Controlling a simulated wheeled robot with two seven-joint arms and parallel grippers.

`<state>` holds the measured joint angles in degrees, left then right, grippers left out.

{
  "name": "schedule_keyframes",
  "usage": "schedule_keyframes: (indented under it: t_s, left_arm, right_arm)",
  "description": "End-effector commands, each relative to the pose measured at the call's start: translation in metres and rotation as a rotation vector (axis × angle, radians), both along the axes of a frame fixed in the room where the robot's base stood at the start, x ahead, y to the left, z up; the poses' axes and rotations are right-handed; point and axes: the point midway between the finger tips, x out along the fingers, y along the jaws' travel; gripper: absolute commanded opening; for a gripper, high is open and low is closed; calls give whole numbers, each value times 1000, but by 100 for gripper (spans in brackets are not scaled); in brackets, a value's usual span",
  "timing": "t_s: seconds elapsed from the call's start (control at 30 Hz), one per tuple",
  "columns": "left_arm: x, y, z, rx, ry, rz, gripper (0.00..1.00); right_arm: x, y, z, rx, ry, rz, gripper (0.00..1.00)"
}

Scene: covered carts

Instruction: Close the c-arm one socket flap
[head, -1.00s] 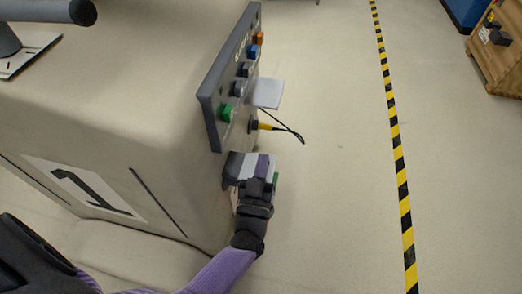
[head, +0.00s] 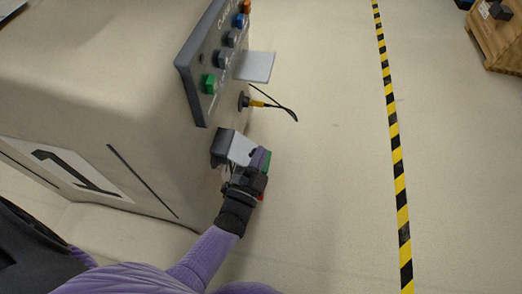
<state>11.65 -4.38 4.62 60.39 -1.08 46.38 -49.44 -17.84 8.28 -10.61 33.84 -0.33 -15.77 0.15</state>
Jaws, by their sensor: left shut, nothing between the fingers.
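The cart under a beige cover (head: 110,60) fills the left of the head view and carries a large number 1. Low on its right end sits a dark grey socket box (head: 222,144) with a light grey flap-like plate (head: 240,150) on its right side. My left gripper (head: 259,166) is shut and empty, just right of and below this plate. Whether it touches the plate I cannot tell. My gripper and wrist hide part of the box's lower side, so the flap's angle is unclear. My right gripper is not in view.
A grey button panel (head: 205,62) stands on the cart's end, with a pale plate (head: 255,66) sticking out beside it. A yellow-black plug (head: 257,103) trails a cable. The floor to the right is clear up to a striped line (head: 395,150); a wooden crate (head: 492,45) lies beyond.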

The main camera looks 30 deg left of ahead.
Motion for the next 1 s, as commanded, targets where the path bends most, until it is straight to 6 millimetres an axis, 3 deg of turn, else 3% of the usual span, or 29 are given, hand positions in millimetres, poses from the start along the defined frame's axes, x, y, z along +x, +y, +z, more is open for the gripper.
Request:
schedule_keyframes:
  t_s: [0.2, 1.0]
  left_arm:
    - [-1, 3, -11, 113, 34, 0, 0]
    - [-2, 6, -17, 108, 30, 0, 0]
  right_arm:
    - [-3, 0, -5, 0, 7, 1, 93]
    - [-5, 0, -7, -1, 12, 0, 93]
